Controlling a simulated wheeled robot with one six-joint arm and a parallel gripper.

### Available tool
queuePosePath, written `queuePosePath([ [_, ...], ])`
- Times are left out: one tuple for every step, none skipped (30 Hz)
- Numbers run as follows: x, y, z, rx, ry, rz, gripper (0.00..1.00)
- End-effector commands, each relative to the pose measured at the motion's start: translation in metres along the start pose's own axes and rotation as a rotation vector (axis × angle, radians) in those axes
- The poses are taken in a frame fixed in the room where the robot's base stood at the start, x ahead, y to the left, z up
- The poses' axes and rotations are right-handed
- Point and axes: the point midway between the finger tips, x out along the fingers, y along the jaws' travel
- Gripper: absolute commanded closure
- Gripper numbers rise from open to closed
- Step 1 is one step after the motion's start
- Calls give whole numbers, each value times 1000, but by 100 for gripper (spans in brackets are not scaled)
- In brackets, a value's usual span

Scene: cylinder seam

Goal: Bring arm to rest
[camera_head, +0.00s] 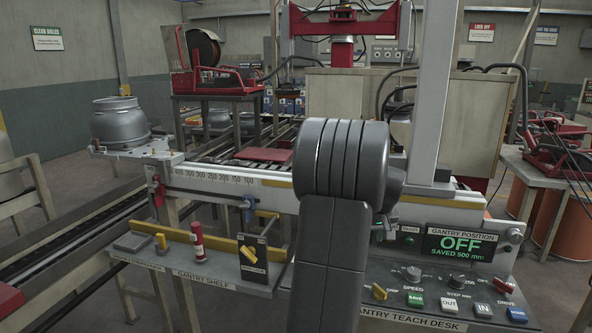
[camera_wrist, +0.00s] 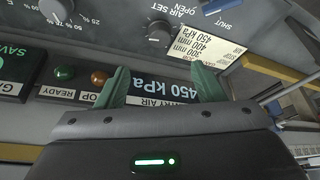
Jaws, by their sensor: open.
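My arm rises in the middle of the head view and hides part of the desk and the gantry rail; the gripper is out of sight there. In the wrist view my gripper (camera_wrist: 160,87) shows two green fingers standing apart with nothing between them. Beyond the fingers is a control panel with a display reading 450 kPa (camera_wrist: 172,90). A grey knob (camera_wrist: 160,33) marked AIR SET and a yellow-white label (camera_wrist: 200,42) lie farther off. I cannot tell whether the fingers touch the panel.
The gantry teach desk (camera_head: 400,321) with its knobs and buttons stands at the front right. Its gantry position display (camera_head: 460,245) reads OFF. The gantry shelf (camera_head: 215,278) holds a red and white cylinder (camera_head: 197,240). A grey metal vessel (camera_head: 120,122) stands at the left.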

Motion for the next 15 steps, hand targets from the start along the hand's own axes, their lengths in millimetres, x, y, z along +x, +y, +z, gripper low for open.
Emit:
queuePosePath([
  [11, 0, 1, 1, -5, -3, 38],
  [18, 0, 1, 1, -5, -3, 38],
  [26, 0, 1, 1, -5, -2, 38],
  [32, 0, 0, 1, -5, -2, 38],
  [38, 0, 0, 0, -4, -2, 38],
  [46, 0, 0, 0, -4, -2, 38],
  [52, 0, 0, 0, -4, -1, 38],
  [57, 0, 0, 0, -4, -1, 38],
  [66, 0, 0, 0, -4, -1, 38],
  [71, 0, 0, 0, -3, -1, 38],
  [77, 0, 0, 0, -3, -1, 38],
  [85, 0, 0, 0, -3, -1, 38],
  [90, 0, 0, 0, -3, -1, 38],
  [96, 0, 0, 0, -3, -1, 38],
  [103, 0, 0, 1, -3, -1, 38],
])
